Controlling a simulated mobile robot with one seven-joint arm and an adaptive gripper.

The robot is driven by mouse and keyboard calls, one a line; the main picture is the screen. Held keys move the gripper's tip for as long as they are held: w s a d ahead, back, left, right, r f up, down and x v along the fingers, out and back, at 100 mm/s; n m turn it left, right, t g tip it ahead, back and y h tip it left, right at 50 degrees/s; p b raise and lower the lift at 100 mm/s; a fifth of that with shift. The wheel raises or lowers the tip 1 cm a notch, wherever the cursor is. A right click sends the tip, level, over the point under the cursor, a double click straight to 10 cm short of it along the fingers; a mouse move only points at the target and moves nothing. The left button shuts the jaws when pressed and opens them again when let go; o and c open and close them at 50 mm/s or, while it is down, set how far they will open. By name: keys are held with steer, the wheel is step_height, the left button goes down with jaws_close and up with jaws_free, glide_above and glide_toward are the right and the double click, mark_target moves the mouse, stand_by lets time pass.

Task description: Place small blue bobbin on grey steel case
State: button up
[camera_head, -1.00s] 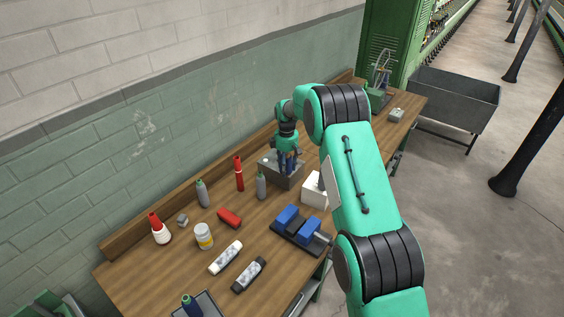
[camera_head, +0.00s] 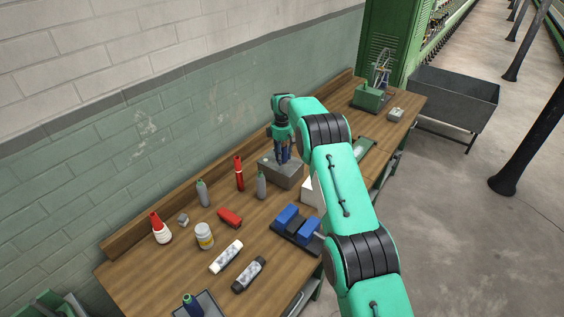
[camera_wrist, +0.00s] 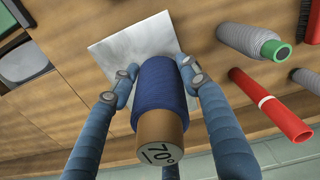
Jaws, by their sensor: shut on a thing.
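My gripper (camera_head: 283,157) is shut on the small blue bobbin, and its fingers point down over the grey steel case (camera_head: 286,175). In the wrist view the bobbin (camera_wrist: 161,92) has dark blue thread and a brown end marked "70°", with a fingertip on each side. The case's pale grey top (camera_wrist: 118,48) shows beyond the bobbin. The bobbin's far end overlaps this top in the picture; I cannot tell whether they touch. In the head view the fingers mostly hide the bobbin.
A grey spool (camera_head: 261,186) and a red tube (camera_head: 239,174) stand left of the case. A white box (camera_head: 308,191) is close on its right, partly behind my arm. A blue-jawed vice (camera_head: 297,224) sits nearer the front edge. Several bottles and spools fill the left end.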

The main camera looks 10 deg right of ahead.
steer(key=shift+w, duration=0.1)
stand_by(0.3)
steer(key=shift+f, duration=1.75)
steer(key=shift+f, duration=0.15)
steer(key=o, duration=1.3)
steer(key=shift+c, duration=0.2)
step_height(320, 180, up, 12)
steer(key=shift+r, duration=0.15)
